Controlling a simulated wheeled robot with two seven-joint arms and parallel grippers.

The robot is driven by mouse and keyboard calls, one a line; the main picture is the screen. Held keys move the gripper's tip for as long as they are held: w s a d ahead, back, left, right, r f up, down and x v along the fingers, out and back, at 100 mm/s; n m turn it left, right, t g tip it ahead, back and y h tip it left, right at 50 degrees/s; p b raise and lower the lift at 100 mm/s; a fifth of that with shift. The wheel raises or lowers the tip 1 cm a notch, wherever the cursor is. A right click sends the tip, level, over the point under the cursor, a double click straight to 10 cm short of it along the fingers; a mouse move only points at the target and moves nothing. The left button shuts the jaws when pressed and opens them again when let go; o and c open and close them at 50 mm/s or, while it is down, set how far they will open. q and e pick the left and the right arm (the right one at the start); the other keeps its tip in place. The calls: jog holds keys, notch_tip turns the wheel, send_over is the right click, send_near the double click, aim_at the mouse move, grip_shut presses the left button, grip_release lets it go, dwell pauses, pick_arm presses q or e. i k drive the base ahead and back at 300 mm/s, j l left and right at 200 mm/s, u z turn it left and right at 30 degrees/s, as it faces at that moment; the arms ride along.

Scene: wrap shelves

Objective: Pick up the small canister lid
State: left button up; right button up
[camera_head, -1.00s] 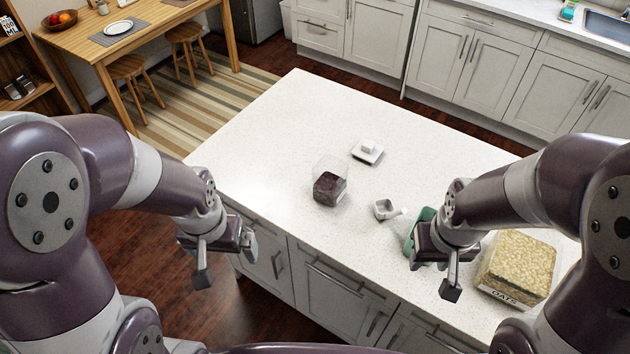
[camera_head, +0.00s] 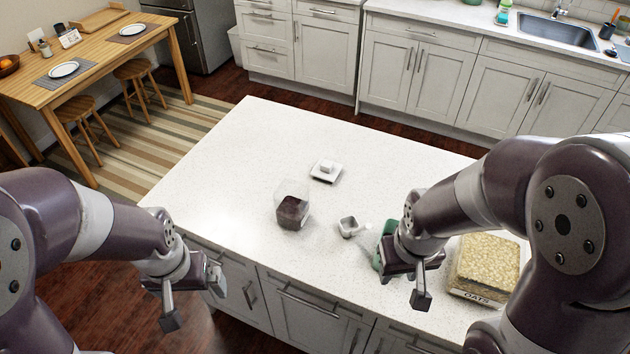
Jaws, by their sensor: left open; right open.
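The small canister lid (camera_head: 326,171) is a white square lid with a raised knob. It lies on the white island counter, behind a small clear canister (camera_head: 292,206) with dark contents. My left gripper (camera_head: 195,303) is open and empty at the counter's front left edge, well apart from the lid. My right gripper (camera_head: 421,279) is open over the front right of the counter, in front of a green object (camera_head: 382,250) that it partly hides.
A small white scoop (camera_head: 350,227) lies right of the canister. A large container of oats (camera_head: 484,268) stands at the right, close to my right arm. The island counter (camera_head: 235,160) is clear at its left and back. A dining table (camera_head: 95,55) stands far left.

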aim_at(331, 178)
jog(key=i+j, duration=0.45)
jog(key=j, duration=0.3)
jog(key=i+j, duration=0.25)
jog(key=j+u, duration=0.05)
jog(key=j, duration=0.05)
